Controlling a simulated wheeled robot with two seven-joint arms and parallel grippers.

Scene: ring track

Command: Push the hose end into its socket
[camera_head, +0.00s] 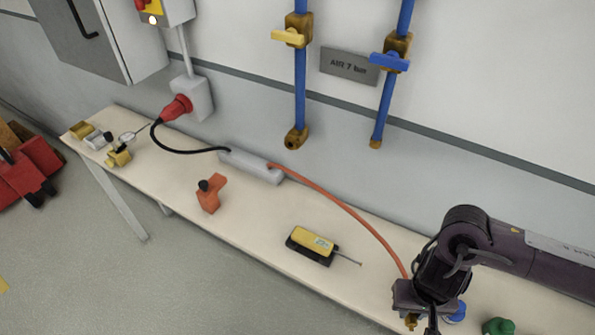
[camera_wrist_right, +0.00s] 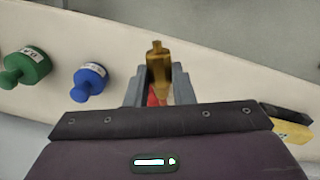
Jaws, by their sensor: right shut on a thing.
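The orange hose (camera_head: 345,209) runs from the grey block on the bench to my right gripper (camera_head: 420,316). My right gripper is shut on the brass hose end (camera_head: 411,322), above the right part of the bench. In the right wrist view the brass hose end (camera_wrist_right: 158,62) sticks out beyond the two grey fingers (camera_wrist_right: 158,88), with red hose behind it. Two blue pipes on the wall end in brass fittings, one at the left pipe (camera_head: 296,138) and one at the right pipe (camera_head: 376,143). The hose end is apart from both. My left gripper is out of view.
The grey block (camera_head: 250,166), an orange piece with a black knob (camera_head: 210,193) and a yellow-and-black tool (camera_head: 312,243) lie on the bench (camera_head: 240,217). Blue (camera_wrist_right: 88,80) and green (camera_wrist_right: 27,71) knobbed pieces stand near my right gripper. A red plug (camera_head: 177,108) is on the wall.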

